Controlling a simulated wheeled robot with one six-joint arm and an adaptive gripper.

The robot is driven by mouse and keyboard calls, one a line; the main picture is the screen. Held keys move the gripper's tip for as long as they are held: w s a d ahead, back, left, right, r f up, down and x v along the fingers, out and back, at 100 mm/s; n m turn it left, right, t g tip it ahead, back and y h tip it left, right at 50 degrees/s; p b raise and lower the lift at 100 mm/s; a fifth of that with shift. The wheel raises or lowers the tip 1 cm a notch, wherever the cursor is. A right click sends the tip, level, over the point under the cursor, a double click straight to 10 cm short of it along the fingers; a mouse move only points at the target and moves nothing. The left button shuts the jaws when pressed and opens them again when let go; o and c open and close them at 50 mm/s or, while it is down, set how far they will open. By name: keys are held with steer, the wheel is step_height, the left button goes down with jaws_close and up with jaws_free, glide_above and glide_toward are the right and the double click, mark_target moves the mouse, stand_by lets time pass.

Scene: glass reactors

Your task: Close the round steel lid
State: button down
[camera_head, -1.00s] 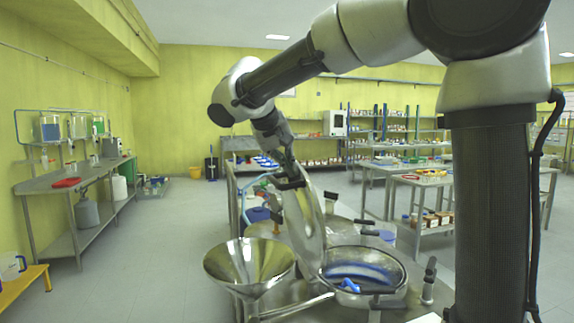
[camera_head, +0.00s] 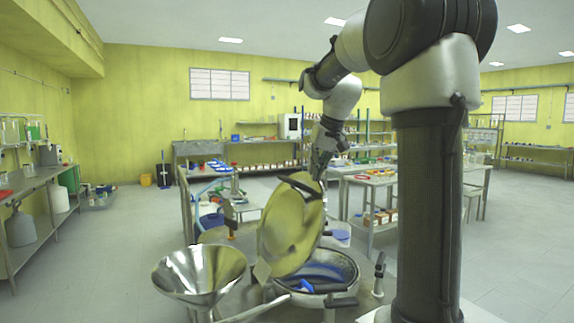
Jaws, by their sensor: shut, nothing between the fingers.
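The round steel lid (camera_head: 290,236) stands tilted up and open on the left side of the round reactor opening (camera_head: 347,264). Its broad face shows, and a dark handle (camera_head: 300,184) sits at its upper edge. The opening is uncovered, with something blue inside. My gripper (camera_head: 319,174) is at the lid's upper right edge, beside the handle. It is shut with nothing held. Its fingertips are small and partly lost against the lid, so I cannot tell whether they touch it.
A steel funnel (camera_head: 200,272) stands left of the opening. A dark-handled clamp (camera_head: 379,272) stands upright at its right, and another dark handle (camera_head: 341,302) lies at its front rim. Benches and shelves stand behind. The floor at left is free.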

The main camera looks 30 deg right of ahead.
steer(key=d+f+m+y, duration=0.1)
steer(key=d+f+y, duration=0.5)
steer(key=d+f, duration=0.9)
steer(key=d+f+y, duration=0.1)
steer(key=d+f, duration=0.1)
steer(key=f, duration=0.3)
steer(key=d+f+y, duration=0.1)
steer(key=d+f, duration=0.1)
steer(key=f, duration=0.3)
steer(key=d+f+m, duration=0.1)
steer(key=d+f, duration=0.1)
steer(key=f, duration=0.3)
steer(key=shift+d+f+t+y, duration=0.1)
steer(key=shift+f+t+y, duration=0.2)
steer(key=shift+y, duration=0.1)
steer(key=shift+f, duration=0.6)
steer(key=w+r+v, duration=0.1)
steer(key=v, duration=1.1)
